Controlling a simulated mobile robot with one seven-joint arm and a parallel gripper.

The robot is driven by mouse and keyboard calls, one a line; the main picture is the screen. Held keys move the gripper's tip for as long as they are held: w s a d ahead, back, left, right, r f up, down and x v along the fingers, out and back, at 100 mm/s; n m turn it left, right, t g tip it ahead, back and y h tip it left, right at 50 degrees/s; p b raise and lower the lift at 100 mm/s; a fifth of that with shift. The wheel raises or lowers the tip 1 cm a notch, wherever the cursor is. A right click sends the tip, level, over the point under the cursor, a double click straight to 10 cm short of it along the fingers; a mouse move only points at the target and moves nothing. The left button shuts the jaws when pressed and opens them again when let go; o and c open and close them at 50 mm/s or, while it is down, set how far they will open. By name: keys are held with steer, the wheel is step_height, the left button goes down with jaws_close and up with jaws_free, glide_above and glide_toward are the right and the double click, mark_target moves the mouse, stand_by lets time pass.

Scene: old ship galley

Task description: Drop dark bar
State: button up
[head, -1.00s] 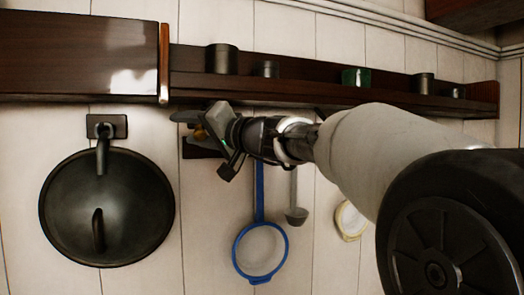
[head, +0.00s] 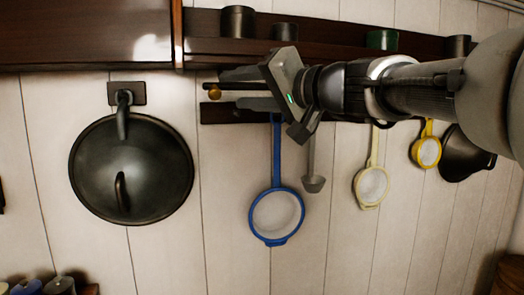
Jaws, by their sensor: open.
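My gripper (head: 230,89) reaches in from the right along the wall, its two fingers apart and pointing left. A thin dark bar (head: 228,86) shows between the fingers, beside a small brass knob (head: 214,92). Whether the bar touches a finger I cannot tell. A wider dark rail (head: 222,113) lies on the wall just below the lower finger. My gripper and wrist hide the right part of both.
A dark shelf (head: 225,48) with several pots runs above my arm. A round black lid (head: 130,170) hangs at left. A blue strainer (head: 277,212), a ladle (head: 313,183), a cream strainer (head: 371,186) and a yellow strainer (head: 427,152) hang below.

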steer(key=b+v, duration=0.1)
steer(key=v, duration=0.4)
steer(key=s+f+g+h+p, duration=0.1)
steer(key=s+f, duration=0.3)
steer(key=f, duration=0.5)
steer(key=shift+g+h, duration=0.5)
steer(key=shift+h, duration=0.4)
steer(key=shift+d, duration=0.1)
